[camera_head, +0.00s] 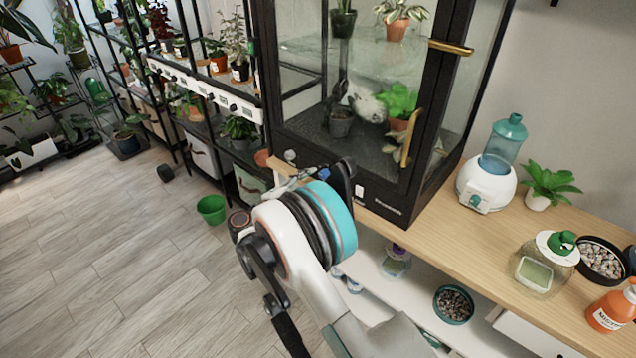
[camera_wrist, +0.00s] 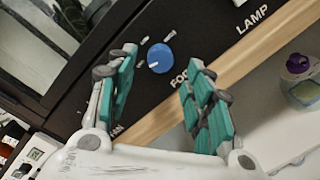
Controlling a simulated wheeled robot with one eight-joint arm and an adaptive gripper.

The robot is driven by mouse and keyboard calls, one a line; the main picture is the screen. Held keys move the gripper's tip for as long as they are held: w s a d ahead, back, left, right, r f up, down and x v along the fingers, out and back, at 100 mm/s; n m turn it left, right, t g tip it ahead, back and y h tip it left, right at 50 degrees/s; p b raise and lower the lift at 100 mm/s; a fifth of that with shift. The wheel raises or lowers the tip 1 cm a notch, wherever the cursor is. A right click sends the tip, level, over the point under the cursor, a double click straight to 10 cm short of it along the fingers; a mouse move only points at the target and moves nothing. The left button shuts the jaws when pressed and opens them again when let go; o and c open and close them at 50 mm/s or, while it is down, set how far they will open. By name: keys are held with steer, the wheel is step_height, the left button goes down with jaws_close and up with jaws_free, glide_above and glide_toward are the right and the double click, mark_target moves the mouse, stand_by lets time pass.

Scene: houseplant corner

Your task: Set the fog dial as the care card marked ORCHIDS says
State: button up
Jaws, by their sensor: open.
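The fog dial is a round blue knob (camera_wrist: 160,56) on the black front panel of the glass cabinet in the wrist view. It has a small white mark at its lower left edge and white ticks around its upper side. A partly hidden label starting "FO" is beside it. My gripper (camera_wrist: 158,68) is open, its teal-padded fingers on either side of the dial in the picture. Contact cannot be told. In the head view the blue dial (camera_head: 323,174) shows just past my wrist, which mostly hides the fingers. No card marked ORCHIDS is readable.
A LAMP label (camera_wrist: 251,17) and a partly hidden FAN label are on the panel. The white lamp switch (camera_head: 360,191) is right of the dial. The wooden counter (camera_head: 432,232) carries a humidifier (camera_head: 487,188), jar and orange bottle (camera_head: 611,308). A green pot (camera_head: 211,209) stands on the floor.

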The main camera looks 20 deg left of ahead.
mark_target(321, 176)
steer(key=shift+b+x, duration=0.35)
steer(key=shift+x, duration=1.35)
steer(key=c, duration=1)
steer(key=shift+c, duration=0.2)
